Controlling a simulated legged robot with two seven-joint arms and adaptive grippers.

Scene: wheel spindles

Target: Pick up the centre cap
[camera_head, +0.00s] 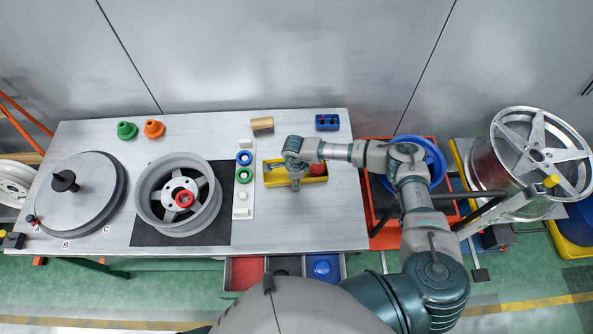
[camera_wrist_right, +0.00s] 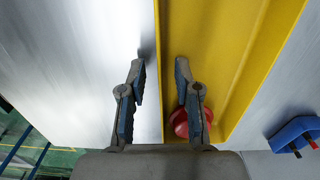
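A round red piece (camera_head: 317,169), which looks like the centre cap, lies in the right end of the yellow tray (camera_head: 318,180). In the right wrist view the red piece (camera_wrist_right: 180,122) is partly hidden behind one finger. My right gripper (camera_head: 296,184) is over the tray's middle, left of the red piece. In the wrist view its fingers (camera_wrist_right: 160,68) are apart with nothing between them, on either side of the tray's edge (camera_wrist_right: 160,40). Its height above the tray is hard to tell. My left gripper is not in view.
A white rack (camera_head: 244,205) with blue and green rings stands left of the tray. A blue block (camera_head: 327,121) and a tan cylinder (camera_head: 262,125) are behind. Open drawers (camera_head: 245,272) are in front.

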